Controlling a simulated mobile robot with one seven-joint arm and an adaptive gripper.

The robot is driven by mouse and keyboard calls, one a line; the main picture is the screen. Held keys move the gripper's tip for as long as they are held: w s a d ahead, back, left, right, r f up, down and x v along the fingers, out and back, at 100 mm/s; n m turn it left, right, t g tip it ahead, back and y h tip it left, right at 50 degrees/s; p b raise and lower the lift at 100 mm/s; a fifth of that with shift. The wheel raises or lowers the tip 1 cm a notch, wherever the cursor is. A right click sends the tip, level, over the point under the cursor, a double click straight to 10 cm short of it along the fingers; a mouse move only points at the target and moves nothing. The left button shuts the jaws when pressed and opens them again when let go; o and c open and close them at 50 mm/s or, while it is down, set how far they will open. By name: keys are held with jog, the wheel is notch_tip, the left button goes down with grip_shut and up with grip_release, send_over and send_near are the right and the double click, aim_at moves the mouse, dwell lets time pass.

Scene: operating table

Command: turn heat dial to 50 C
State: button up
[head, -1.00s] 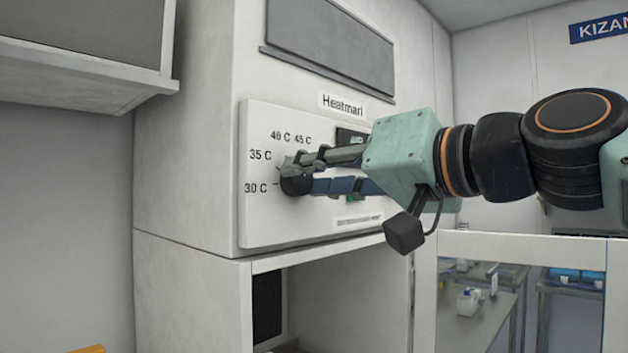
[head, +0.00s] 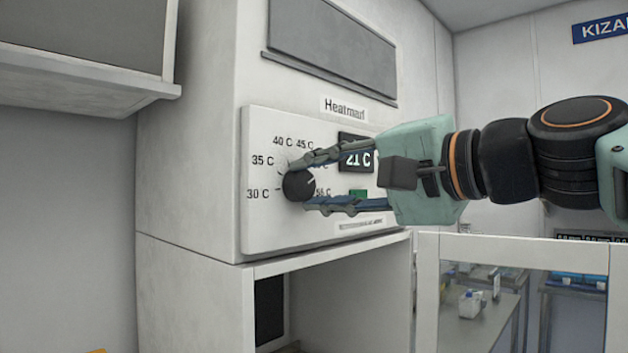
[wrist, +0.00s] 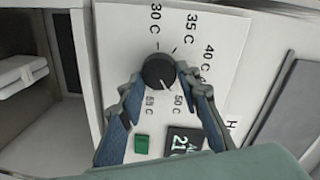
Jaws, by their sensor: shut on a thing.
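The heat dial (head: 298,186) is a round black knob with a thin white pointer line, on a white panel (head: 262,222). In the wrist view the dial (wrist: 158,70) has its pointer toward the 50 C label (wrist: 178,103), with 55 C beside it. My gripper (head: 303,184) is shut on the dial, with one finger above and one below in the head view. In the wrist view the fingertips (wrist: 155,78) sit on either side of the knob. In the head view the upper finger partly hides the 50 C label.
A small display (head: 357,157) on the panel reads 21 C, with a green button (head: 358,195) below it. An open compartment (head: 340,300) lies under the panel. A wall cabinet (head: 85,80) juts out at the upper left. A framed glass panel (head: 520,246) stands at the lower right.

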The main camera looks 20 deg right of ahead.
dwell(0.3)
jog(key=o, duration=1.2)
jog(key=shift+c, duration=0.2)
jog(key=v, duration=1.2)
